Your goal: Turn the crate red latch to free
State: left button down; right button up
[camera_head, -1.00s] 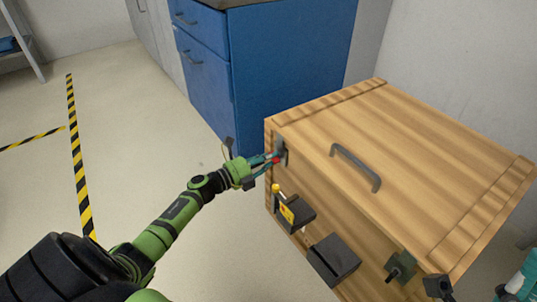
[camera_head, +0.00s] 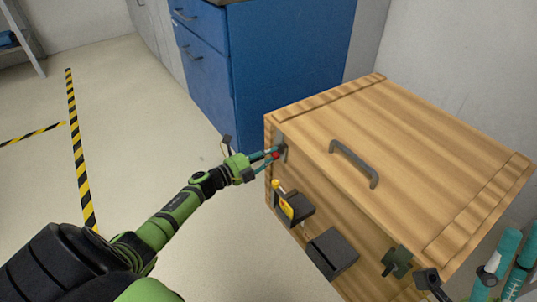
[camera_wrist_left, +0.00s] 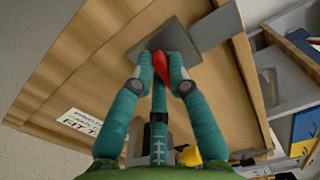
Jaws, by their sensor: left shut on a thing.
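The wooden crate (camera_head: 420,165) stands at the right with its lid closed. Its red latch (camera_head: 275,155) is at the upper left of the front face, by a grey metal plate (camera_head: 281,143). My left gripper (camera_head: 268,160) is shut on the red latch. In the left wrist view the red latch (camera_wrist_left: 160,66) shows between the teal fingers (camera_wrist_left: 158,82), in front of the grey plate (camera_wrist_left: 170,42). The fingers hide part of it. My right gripper (camera_head: 505,268) is partly in view at the lower right, beside the crate; its fingertips are not clear.
A yellow-handled part (camera_head: 287,205) and dark brackets (camera_head: 332,252) stick out from the crate front. A dark green knob (camera_head: 396,262) is at the front right. A grey handle (camera_head: 354,163) is on the lid. A blue cabinet (camera_head: 285,60) stands behind; the left floor is clear.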

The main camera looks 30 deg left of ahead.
pick_arm(q)
jog(key=c, duration=1.2)
grip_release()
jog(key=v, duration=1.2)
jog(key=shift+a, duration=0.1)
